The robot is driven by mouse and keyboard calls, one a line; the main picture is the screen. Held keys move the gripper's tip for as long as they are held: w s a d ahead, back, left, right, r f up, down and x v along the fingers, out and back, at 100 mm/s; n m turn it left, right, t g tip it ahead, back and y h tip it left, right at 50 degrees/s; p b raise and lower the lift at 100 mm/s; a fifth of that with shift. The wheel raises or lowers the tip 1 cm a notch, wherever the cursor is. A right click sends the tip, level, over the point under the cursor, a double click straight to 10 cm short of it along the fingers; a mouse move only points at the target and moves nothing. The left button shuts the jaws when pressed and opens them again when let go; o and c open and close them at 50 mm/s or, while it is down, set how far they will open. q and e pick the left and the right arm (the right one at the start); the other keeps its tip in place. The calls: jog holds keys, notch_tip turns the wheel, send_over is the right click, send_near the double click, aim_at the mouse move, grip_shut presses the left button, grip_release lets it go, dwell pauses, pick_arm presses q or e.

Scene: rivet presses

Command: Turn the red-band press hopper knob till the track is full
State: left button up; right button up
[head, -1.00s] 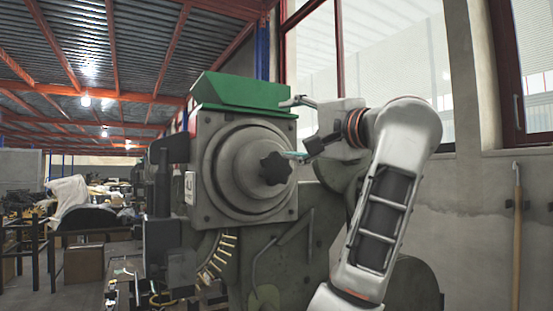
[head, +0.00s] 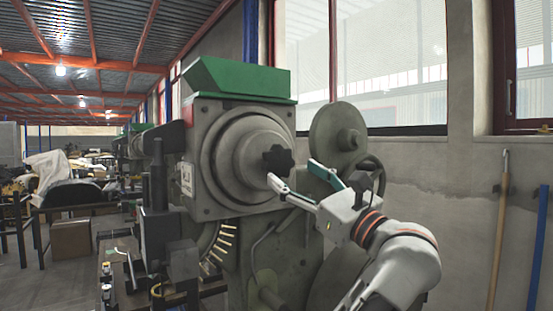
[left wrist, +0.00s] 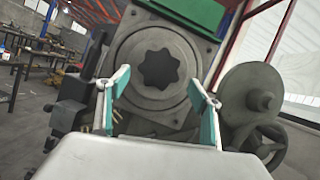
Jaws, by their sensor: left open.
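The press has a green hopper (head: 240,82) on top and a round grey housing with a dark lobed knob (head: 278,160). A small red patch (head: 188,112) shows beside the housing plate. A curved track (head: 218,243) below holds several brass-coloured rivets; its lower end is partly hidden, so I cannot tell how full it is. My left gripper (head: 291,170) is open and empty, just right of and below the knob. In the left wrist view the knob (left wrist: 160,69) lies ahead between the spread fingers (left wrist: 158,80), apart from them. My right gripper is not in view.
A grey disc (head: 338,127) and a handwheel (head: 368,178) stand right of the housing, close behind my gripper. A bench with small parts (head: 118,262) is at the lower left. A wooden pole (head: 499,230) leans on the right wall.

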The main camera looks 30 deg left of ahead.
aim_at(282, 164)
pick_arm(q)
jog(key=p+x, duration=0.1)
jog(key=x, duration=0.5)
jog(key=shift+a+r, duration=0.15)
jog(key=shift+a, duration=0.2)
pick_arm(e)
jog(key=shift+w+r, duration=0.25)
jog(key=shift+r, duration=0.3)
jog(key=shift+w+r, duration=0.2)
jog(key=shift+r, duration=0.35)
pick_arm(q)
jog(key=c, duration=1.1)
jog(key=shift+c, duration=0.2)
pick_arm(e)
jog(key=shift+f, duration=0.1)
